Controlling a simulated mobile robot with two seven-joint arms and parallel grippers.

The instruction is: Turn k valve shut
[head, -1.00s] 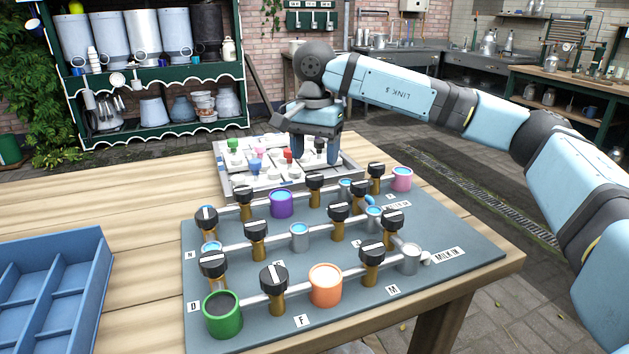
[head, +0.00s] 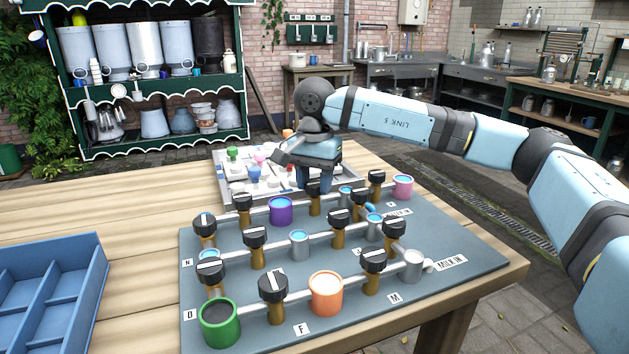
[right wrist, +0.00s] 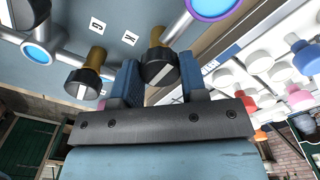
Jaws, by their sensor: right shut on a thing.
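The K valve has a black round knob with a white stripe (right wrist: 160,72) on a brass stem. In the right wrist view the K label (right wrist: 131,38) lies on the board beside it, and the stripe runs slantwise. My right gripper (right wrist: 157,80) is shut on this knob, one blue finger on each side. In the head view my right gripper (head: 314,187) reaches down to the back pipe row of the grey board, right of the purple pot (head: 280,211), and partly hides the knob. My left gripper is not in view.
Similar black-knobbed valves stand close by, including one (head: 339,219) in front and one (head: 376,180) to the right. A pale tray with coloured knobs (head: 225,192) stands just behind the board. A blue divided tray (head: 62,275) is at the left. Bare wood lies between.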

